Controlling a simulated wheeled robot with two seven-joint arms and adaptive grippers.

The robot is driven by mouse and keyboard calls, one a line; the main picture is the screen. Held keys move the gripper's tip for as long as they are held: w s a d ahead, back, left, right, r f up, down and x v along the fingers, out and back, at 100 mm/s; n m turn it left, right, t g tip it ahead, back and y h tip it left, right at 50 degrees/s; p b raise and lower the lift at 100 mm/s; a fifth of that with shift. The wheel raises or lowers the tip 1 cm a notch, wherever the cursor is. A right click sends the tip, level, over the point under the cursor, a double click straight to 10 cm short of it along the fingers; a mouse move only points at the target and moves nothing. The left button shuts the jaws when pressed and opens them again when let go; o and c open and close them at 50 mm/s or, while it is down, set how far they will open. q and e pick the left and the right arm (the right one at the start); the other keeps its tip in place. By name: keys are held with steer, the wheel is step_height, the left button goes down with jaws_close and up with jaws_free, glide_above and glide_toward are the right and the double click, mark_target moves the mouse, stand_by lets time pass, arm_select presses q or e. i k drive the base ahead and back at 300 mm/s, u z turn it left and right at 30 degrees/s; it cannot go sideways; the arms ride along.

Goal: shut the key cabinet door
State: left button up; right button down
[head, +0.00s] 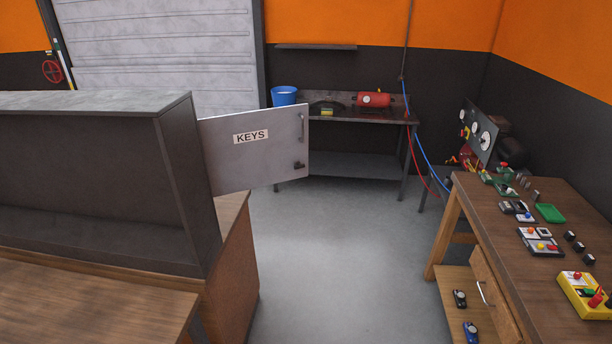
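The key cabinet (185,165) is a dark grey open-fronted box standing on a wooden counter at the left. The door stands wide open, sticking out to the right from the cabinet's right front edge. A handle (302,127) and a small dark latch (299,165) are near the door's free edge. The part of the cabinet's inside that shows looks empty. Neither of my grippers is in view.
A wooden workbench (500,225) with control boxes and an open drawer (490,290) stands at the right. A metal table (345,112) with a blue bucket (284,96) and a red tank (373,100) is at the back. The grey floor (335,260) between is clear.

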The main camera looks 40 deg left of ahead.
mark_target(243, 151)
steer(key=u, duration=1.65)
steer(key=i, duration=1.15)
